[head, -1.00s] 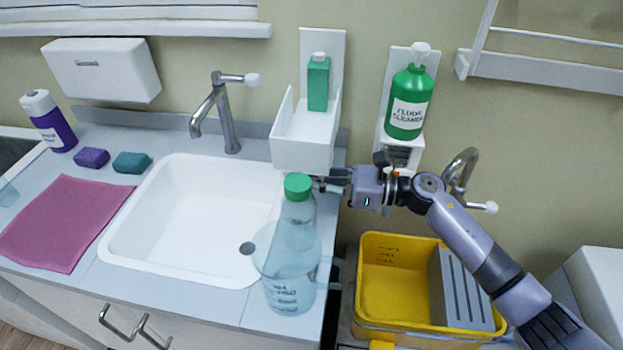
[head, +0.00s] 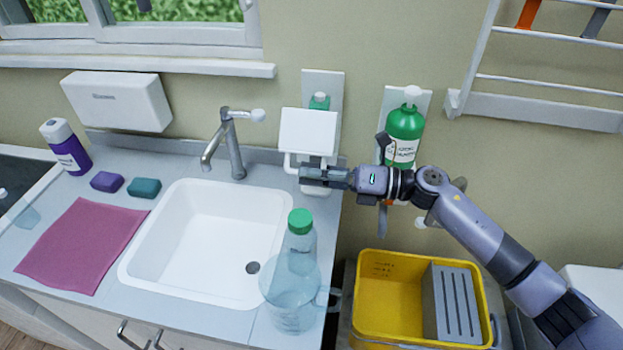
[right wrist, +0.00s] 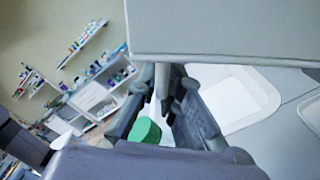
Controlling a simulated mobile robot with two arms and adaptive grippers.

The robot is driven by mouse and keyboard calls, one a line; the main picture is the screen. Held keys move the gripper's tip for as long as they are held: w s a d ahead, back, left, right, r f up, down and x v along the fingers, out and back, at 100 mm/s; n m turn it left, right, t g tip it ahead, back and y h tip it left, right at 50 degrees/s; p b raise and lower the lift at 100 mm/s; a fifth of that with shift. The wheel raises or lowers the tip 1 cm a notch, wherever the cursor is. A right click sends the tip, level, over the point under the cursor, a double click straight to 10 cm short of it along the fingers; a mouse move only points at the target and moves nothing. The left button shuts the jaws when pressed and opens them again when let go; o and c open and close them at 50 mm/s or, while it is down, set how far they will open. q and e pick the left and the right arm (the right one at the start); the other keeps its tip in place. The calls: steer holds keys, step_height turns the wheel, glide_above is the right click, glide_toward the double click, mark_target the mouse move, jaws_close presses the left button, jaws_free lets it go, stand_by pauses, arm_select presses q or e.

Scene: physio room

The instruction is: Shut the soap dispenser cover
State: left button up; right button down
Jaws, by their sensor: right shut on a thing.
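The soap dispenser (head: 323,82) is white and fixed to the wall right of the tap. Its white cover (head: 308,132) is raised in front of the green carton (head: 319,102), whose top shows above it. The cover looks nearly upright; I cannot tell whether it is fully closed. My right gripper (head: 306,174) is at the cover's lower edge, shut on its white handle (head: 290,165). In the right wrist view the cover (right wrist: 225,30) fills the top right, and the handle (right wrist: 163,80) runs between the fingers of my right gripper (right wrist: 163,108). My left gripper is not in view.
A clear bottle with a green cap (head: 300,222) stands at the counter's right edge, below my gripper. A green floor cleaner bottle (head: 405,132) hangs behind my right arm. A yellow bucket (head: 385,325) stands lower right. The sink (head: 200,250) is empty.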

mark_target(316, 147)
steer(key=w+r+m, duration=0.1)
steer(key=w+r+m+p, duration=0.1)
steer(key=r, duration=0.1)
steer(key=r+m+p, duration=0.1)
steer(key=shift+w+d+r+m, duration=0.25)
steer(key=shift+w+d+m, duration=0.05)
steer(key=shift+w+m, duration=0.1)
steer(key=w+r+m, duration=0.1)
steer(key=w+r+m+p, duration=0.1)
steer(key=w, duration=0.1)
steer(key=w+r+m, duration=0.1)
steer(key=m, duration=0.1)
steer(key=shift+w+d, duration=0.15)
steer(key=shift+d, duration=0.25)
steer(key=shift+w+d+r+m, duration=0.2)
steer(key=shift+w+r+m, duration=0.1)
steer(key=shift+w+m, duration=0.45)
steer(key=shift+w+d+r+m, duration=0.15)
steer(key=shift+w+r+m, duration=0.1)
steer(key=shift+w+m, duration=0.45)
